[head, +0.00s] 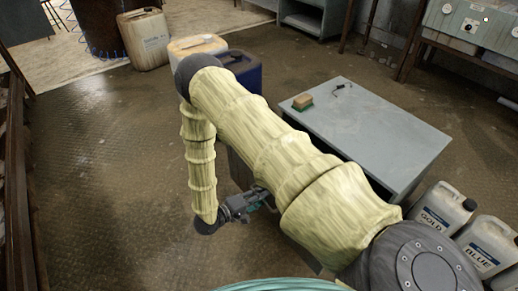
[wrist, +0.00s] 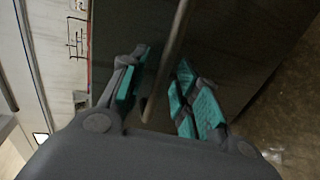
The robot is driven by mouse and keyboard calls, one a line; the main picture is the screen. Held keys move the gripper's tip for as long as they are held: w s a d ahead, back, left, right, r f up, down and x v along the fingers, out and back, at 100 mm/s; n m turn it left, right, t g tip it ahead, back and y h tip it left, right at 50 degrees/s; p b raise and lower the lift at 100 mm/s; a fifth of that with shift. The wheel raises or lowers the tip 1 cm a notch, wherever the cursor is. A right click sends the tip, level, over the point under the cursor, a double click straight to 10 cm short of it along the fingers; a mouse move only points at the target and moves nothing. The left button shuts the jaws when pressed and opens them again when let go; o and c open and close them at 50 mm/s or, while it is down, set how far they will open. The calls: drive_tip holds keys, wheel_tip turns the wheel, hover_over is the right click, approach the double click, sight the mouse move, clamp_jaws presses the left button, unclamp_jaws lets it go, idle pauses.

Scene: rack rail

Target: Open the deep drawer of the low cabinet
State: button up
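The low cabinet (head: 375,125) has a flat grey top and stands right of centre in the head view. My arm crosses in front and hides most of its front. My gripper (head: 262,198) is low beside the cabinet's front side. In the wrist view, its teal-padded fingers (wrist: 160,92) are apart. A long, thin bar handle (wrist: 176,40) runs between them in front of a dark panel (wrist: 235,45). Gaps show on both sides of the bar, so the fingers do not appear to grip it. I cannot tell which drawer the bar belongs to.
A sponge (head: 302,102) and a small dark item lie on the cabinet top. Labelled jugs (head: 440,210) stand at its right. A blue container (head: 243,70) and pale jugs (head: 146,38) stand behind my arm. The floor (head: 110,180) at left is clear.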

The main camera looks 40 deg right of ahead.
drive_tip(key=v, duration=1.2)
drive_tip(key=shift+f, duration=0.1)
idle(0.4)
